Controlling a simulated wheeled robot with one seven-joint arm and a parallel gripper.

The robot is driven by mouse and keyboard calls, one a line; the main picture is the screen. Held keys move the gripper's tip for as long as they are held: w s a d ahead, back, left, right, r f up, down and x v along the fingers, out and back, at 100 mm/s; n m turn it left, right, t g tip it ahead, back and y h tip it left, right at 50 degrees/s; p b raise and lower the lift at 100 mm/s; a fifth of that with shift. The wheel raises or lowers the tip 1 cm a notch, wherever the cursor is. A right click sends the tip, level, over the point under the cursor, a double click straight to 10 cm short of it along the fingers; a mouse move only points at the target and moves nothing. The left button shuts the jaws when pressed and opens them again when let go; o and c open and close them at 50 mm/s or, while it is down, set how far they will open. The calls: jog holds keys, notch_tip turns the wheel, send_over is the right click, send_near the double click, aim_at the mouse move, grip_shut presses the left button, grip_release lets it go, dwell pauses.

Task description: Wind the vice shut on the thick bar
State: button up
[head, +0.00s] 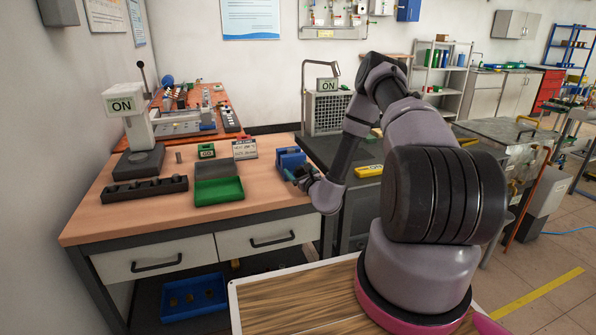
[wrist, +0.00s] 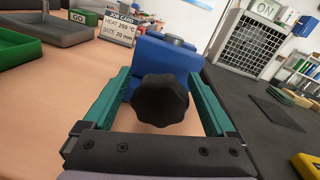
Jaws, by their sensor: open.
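The blue vice (head: 291,157) stands on the wooden bench near its right end. In the wrist view the vice (wrist: 150,57) is straight ahead, with its black lobed knob (wrist: 160,100) facing me. My gripper (wrist: 159,78) is open, its green fingers on either side of the knob, with visible gaps on both sides. In the head view my gripper (head: 302,177) is at the front of the vice. A small grey piece (wrist: 176,37) shows at the top of the vice; I cannot tell whether it is the thick bar. The jaw gap is hidden.
A job card (wrist: 119,28) reads 250 °C and 20 mm. Left of the vice are a green tray (head: 218,191), a grey tray (head: 213,168), a GO box (head: 207,151) and a dark rack (head: 137,191). A grilled unit (head: 327,112) stands behind on the dark bench.

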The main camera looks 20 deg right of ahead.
jog(key=c, duration=1.3)
jog(key=m, duration=0.5)
jog(key=shift+c, duration=0.2)
jog(key=o, duration=1.3)
jog(key=shift+o, duration=0.2)
jog(key=s+d, duration=0.1)
jog(key=s, duration=0.9)
jog(key=shift+s+d+f, duration=0.15)
jog(key=shift+s+f, duration=0.05)
jog(key=shift+s, duration=0.2)
